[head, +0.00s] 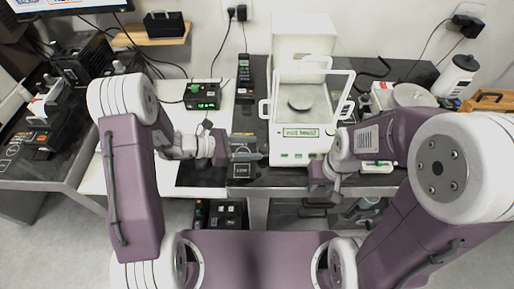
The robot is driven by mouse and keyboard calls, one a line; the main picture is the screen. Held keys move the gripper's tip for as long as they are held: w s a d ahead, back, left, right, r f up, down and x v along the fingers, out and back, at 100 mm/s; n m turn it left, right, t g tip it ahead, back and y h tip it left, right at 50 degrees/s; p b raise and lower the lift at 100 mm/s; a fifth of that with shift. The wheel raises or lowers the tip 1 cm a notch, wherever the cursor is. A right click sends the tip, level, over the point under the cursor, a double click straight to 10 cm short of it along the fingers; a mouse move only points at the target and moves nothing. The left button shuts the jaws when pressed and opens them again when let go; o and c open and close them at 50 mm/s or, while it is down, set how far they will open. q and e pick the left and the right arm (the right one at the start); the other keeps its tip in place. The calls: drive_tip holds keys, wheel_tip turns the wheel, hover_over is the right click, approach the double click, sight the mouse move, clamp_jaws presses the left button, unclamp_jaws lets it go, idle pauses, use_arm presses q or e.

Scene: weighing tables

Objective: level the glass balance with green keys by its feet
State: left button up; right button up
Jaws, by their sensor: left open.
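The glass balance (291,144) is a white unit with a clear draft shield, a round pan (300,103) inside and a display on its front. Small green marks show along its lower front edge. Its feet are too small or hidden to make out. My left gripper (248,152) is open to the left of the balance, apart from its body, above a small dark unit (241,171). My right gripper (319,176) is at the front right corner of the balance, near the bench edge. Its fingers are too small to tell open from shut.
A black handset (244,75) and a black box with green lights (202,96) stand to the left. A second white instrument with a round pan (413,95) and a white bottle (456,75) stand to the right. A white cabinet (303,35) is behind the balance.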

use_arm(q)
drive_tip(key=shift+x, duration=0.8)
drive_tip(key=shift+w+d+f, duration=0.1)
drive_tip(key=shift+d+f, duration=0.05)
drive_tip(key=shift+d, duration=0.2)
clamp_jaws()
drive_tip(key=shift+w+m+g+p, duration=0.2)
drive_tip(key=shift+m+g+p, duration=0.15)
drive_tip(key=shift+m+g, duration=0.25)
drive_tip(key=shift+w+m+g+h, duration=0.1)
drive_tip(key=shift+m+g+h, duration=0.2)
drive_tip(key=shift+m+g, duration=0.6)
